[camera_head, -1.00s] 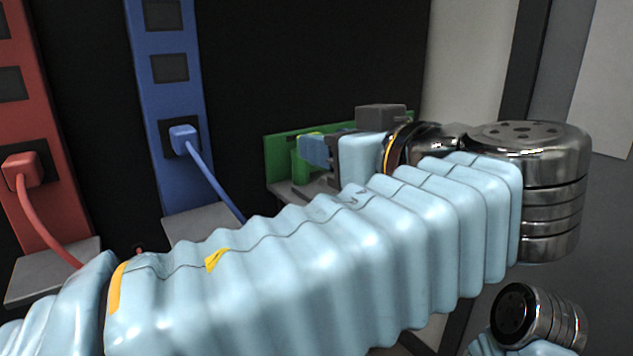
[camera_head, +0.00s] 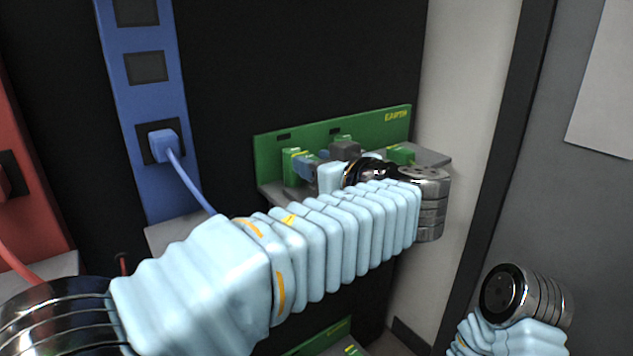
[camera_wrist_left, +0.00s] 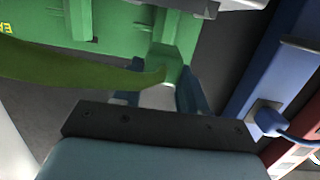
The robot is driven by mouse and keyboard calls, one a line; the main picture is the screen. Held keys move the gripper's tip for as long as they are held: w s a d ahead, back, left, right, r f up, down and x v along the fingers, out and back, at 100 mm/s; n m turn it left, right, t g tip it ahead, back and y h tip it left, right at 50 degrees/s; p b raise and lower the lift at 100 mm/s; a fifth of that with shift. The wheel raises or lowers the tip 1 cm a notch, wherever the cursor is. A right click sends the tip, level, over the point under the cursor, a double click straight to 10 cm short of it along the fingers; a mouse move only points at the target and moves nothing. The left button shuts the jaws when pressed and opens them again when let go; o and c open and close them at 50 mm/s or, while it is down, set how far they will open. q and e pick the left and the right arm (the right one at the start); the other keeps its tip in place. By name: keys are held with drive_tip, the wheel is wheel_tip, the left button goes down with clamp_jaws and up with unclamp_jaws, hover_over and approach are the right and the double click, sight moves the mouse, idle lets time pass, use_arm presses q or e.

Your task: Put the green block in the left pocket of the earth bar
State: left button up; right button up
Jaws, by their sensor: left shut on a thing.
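The green earth bar (camera_head: 375,125) stands upright at the back with a grey ledge below it. Its lettering also shows at the left edge of the wrist view, where the bar (camera_wrist_left: 55,25) fills the top left. My left gripper (camera_head: 305,167) is at the bar's left end, its blue fingers (camera_wrist_left: 188,95) shut on a green block (camera_wrist_left: 172,68). The block (camera_head: 291,168) stands close against the bar's left part. Whether it sits inside the left pocket, I cannot tell. My right gripper is out of view; only part of that arm shows at the lower right.
A blue bar (camera_head: 155,100) with a plugged-in blue cable (camera_head: 190,180) stands left of the earth bar. A red bar (camera_head: 30,190) is at the far left. A green cable (camera_wrist_left: 80,78) crosses the wrist view to the block. More green pieces (camera_head: 401,155) sit along the earth bar.

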use_arm(q)
drive_tip(key=f, duration=0.2)
drive_tip(key=w+f, duration=0.1)
drive_tip(key=f, duration=0.1)
drive_tip(key=shift+w+f, duration=0.1)
drive_tip(key=shift+f, duration=0.15)
drive_tip(key=shift+f+b, duration=0.2)
drive_tip(key=shift+b, duration=0.15)
drive_tip(key=o, duration=1.1)
drive_tip(key=shift+r, duration=0.1)
drive_tip(key=shift+r+p, duration=0.25)
drive_tip(key=shift+p, duration=0.25)
drive_tip(key=b+v, duration=0.2)
drive_tip(key=v, duration=1)
drive_tip(key=shift+f, duration=0.15)
